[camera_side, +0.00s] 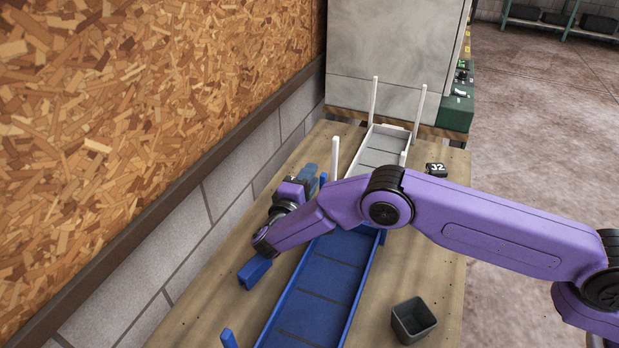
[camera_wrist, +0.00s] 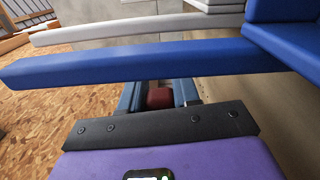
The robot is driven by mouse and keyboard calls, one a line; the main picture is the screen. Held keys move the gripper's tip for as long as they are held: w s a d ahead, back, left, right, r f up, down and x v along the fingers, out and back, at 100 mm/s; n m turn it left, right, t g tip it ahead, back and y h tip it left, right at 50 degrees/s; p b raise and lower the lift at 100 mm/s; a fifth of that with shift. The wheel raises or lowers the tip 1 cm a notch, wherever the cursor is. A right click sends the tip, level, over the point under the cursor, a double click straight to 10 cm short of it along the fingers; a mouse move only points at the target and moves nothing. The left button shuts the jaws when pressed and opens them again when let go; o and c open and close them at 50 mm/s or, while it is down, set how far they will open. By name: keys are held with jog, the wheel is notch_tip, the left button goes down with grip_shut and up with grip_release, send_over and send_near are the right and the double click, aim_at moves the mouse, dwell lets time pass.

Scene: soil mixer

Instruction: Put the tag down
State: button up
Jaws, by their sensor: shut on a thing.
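My gripper (camera_wrist: 159,92) shows in the wrist view as two blue fingers beyond a black plate. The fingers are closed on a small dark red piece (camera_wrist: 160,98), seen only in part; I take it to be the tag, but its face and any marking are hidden. In the side view my gripper (camera_side: 314,177) is beside the left edge of the blue tray, partly hidden behind my purple arm. The held piece cannot be made out there. Whether it touches a surface cannot be told.
A long blue tray (camera_side: 325,279) with upright posts runs along the wooden table (camera_side: 395,285). A white tray (camera_side: 380,150) with posts stands behind it. A black block marked J2 (camera_side: 436,170) and a dark open bin (camera_side: 413,320) are at right. A chipboard wall (camera_side: 150,120) bounds the left.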

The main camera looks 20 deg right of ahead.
jog(key=shift+f, duration=0.45)
jog(key=o, duration=1.1)
jog(key=shift+a, duration=0.1)
jog(key=shift+v, duration=3.95)
